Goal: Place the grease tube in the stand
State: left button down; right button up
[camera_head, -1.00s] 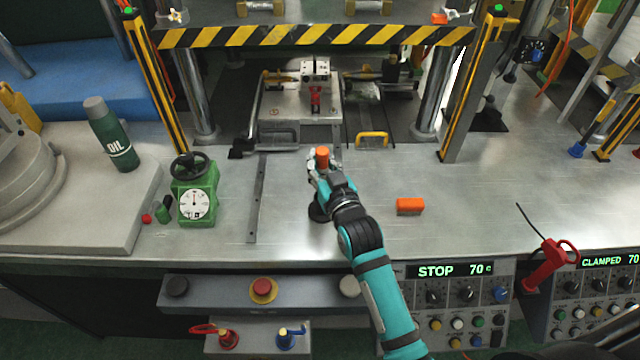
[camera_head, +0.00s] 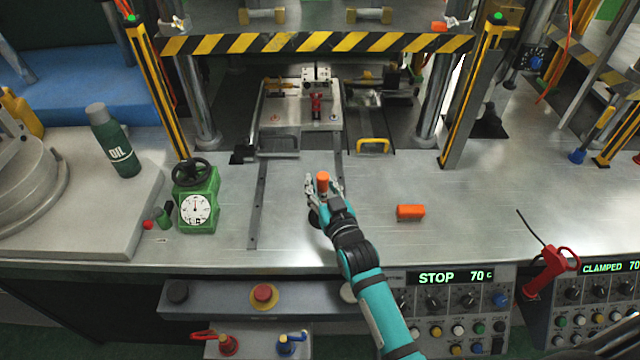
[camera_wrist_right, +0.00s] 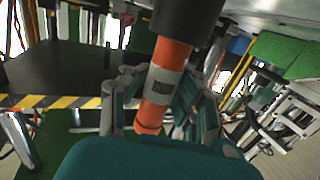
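The grease tube (camera_head: 322,183) is orange and stands roughly upright on the table's front middle. In the right wrist view the tube (camera_wrist_right: 164,85) shows a pale label, and one end runs into a wider black cylinder (camera_wrist_right: 188,14), which looks like the stand. In the head view the dark base of the stand (camera_head: 314,218) shows beside my wrist, mostly hidden. My right gripper (camera_head: 324,187) is around the tube with its fingers spread to either side. The right wrist view shows these fingers (camera_wrist_right: 160,95) apart, with the tube between them. My left gripper is not in view.
An orange block (camera_head: 410,212) lies to the right of my right arm. A green gauge (camera_head: 196,200) and an OIL bottle (camera_head: 112,142) stand to the left. A press with striped bars (camera_head: 315,43) is behind. The metal table between the arm and the right post is mostly clear.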

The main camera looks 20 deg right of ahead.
jog(key=shift+r, duration=0.15)
jog(key=shift+s, duration=0.4)
jog(key=s, duration=0.3)
jog(key=s+b, duration=0.1)
jog(key=s, duration=0.7)
jog(key=shift+s+d+r+b, duration=0.1)
jog(key=shift+d+r+b, duration=0.15)
jog(key=shift+b, duration=0.1)
